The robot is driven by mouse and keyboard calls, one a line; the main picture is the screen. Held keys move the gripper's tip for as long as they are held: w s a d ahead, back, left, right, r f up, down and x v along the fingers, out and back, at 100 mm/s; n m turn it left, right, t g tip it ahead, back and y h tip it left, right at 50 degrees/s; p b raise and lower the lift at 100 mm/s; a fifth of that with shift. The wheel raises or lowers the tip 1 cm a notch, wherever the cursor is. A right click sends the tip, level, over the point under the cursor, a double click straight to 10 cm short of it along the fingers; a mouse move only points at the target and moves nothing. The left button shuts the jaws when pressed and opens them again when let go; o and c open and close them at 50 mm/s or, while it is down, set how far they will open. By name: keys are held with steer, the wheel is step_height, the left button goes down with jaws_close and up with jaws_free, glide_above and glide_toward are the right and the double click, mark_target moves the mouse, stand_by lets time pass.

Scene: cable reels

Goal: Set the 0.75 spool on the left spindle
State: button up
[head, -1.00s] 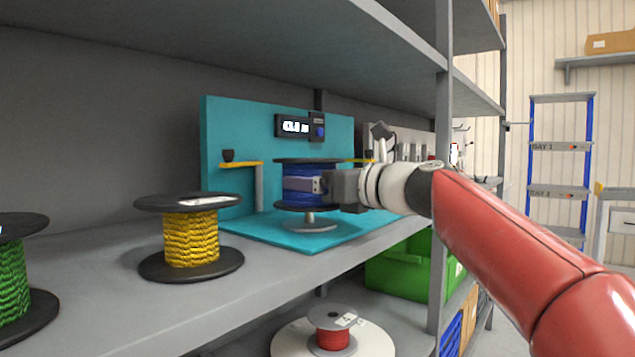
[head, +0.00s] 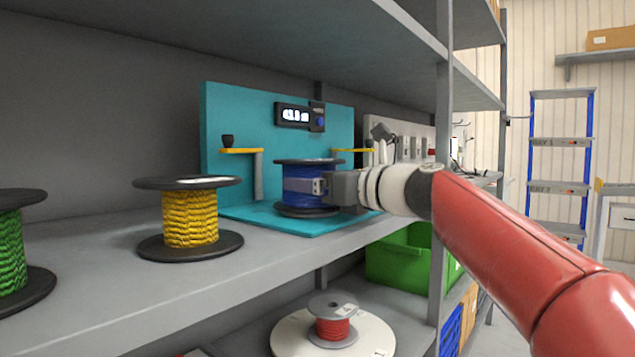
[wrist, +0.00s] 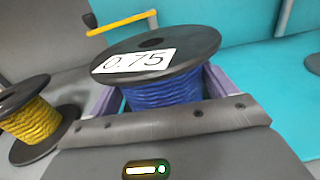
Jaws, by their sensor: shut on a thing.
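The 0.75 spool (head: 310,171) has blue cable and black flanges; its white 0.75 label shows in the wrist view (wrist: 133,61). My gripper (head: 318,186) is shut on it, with a finger on each side of the blue winding. The spool is upright, low over the base of the teal stand (head: 222,115), in front of its back panel. The spindle under it is hidden by the spool, so I cannot tell how fully it is seated.
Yellow arms stand left (head: 240,151) and right (head: 350,150) on the teal stand, behind the spool. A yellow spool (head: 190,218) and a green spool (head: 10,255) stand on the shelf to the left. A shelf post (head: 444,130) rises close to my arm.

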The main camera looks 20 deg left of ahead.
steer(key=shift+r, duration=0.1)
steer(key=o, duration=1.3)
steer(key=shift+s, duration=0.1)
steer(key=shift+o, duration=0.3)
steer(key=shift+b+v, duration=1.45)
steer(key=shift+v, duration=3.05)
